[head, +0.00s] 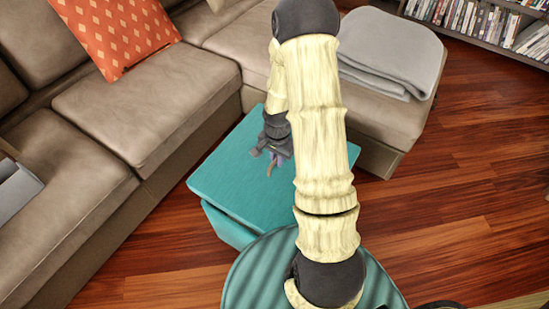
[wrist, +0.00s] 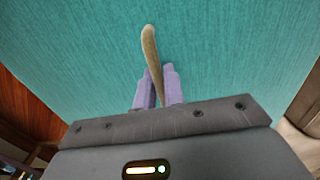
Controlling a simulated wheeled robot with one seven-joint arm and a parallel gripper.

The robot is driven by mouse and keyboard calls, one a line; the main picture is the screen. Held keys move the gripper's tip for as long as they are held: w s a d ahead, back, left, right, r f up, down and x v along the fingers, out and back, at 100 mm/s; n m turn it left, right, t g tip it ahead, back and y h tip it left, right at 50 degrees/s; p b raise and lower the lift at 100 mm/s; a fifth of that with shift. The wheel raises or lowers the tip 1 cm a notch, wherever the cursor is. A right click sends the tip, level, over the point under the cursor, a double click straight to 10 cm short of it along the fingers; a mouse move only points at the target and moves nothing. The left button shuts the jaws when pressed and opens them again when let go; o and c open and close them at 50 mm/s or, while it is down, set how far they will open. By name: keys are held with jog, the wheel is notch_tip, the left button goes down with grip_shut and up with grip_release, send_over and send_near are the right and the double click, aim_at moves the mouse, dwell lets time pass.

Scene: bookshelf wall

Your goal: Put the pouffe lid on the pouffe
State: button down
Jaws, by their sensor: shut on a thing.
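The teal pouffe lid (head: 225,168) is a flat square panel in front of the sofa in the head view. My gripper (head: 266,160) is over its middle, with my arm covering its right part. In the wrist view, the lid (wrist: 230,60) fills most of the picture. My purple fingers (wrist: 156,86) are shut on a thin tan strap (wrist: 150,45) on the lid's face. The teal pouffe (head: 228,228) shows below the lid's near left edge. The lid overhangs it at the left corner. I cannot tell whether the lid touches the pouffe.
A beige sofa (head: 150,105) with an orange cushion (head: 115,35) runs along the left and back. A grey folded blanket (head: 390,50) lies on its right section. Bookshelves (head: 490,20) stand at the back right. The wooden floor (head: 460,170) on the right is clear.

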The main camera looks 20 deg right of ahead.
aim_at(277, 169)
dwell(0.4)
notch_tip(277, 169, down, 6)
jog(key=b, duration=0.5)
jog(key=shift+f+b, duration=0.7)
jog(key=shift+f, duration=0.2)
jog(key=shift+f, duration=0.95)
dwell(1.5)
jog(key=c, duration=1.5)
grip_release()
jog(key=shift+o, duration=0.5)
